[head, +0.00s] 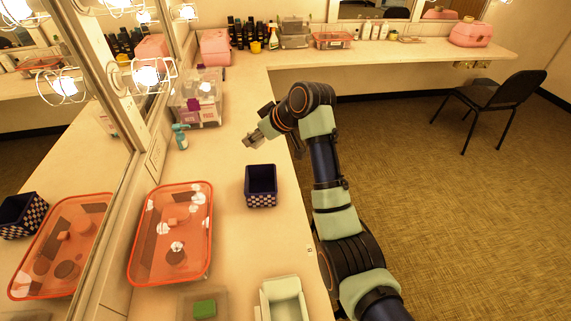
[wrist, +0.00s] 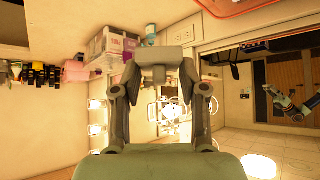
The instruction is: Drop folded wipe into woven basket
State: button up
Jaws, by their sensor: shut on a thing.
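An orange tray (head: 136,262) with small items lies left of the basket, along the mirror wall. A blue-green spray bottle (head: 182,138) and clear boxes (head: 204,108) stand left of my gripper. A pale green container (head: 284,302) and a green block (head: 204,308) are at the near end.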

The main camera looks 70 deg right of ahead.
jog(key=shift+s+d+r, duration=0.1)
jog(key=shift+s+d, duration=0.05)
jog(key=shift+d, duration=0.4)
jog(key=shift+f, duration=0.35)
jog(key=shift+a+f+b, duration=0.15)
jog(key=shift+f+b, duration=0.5)
jog(key=shift+f, duration=9.05)
jog(key=shift+f+b, duration=0.4)
jog(key=shift+f, duration=0.2)
jog(key=o, duration=0.9)
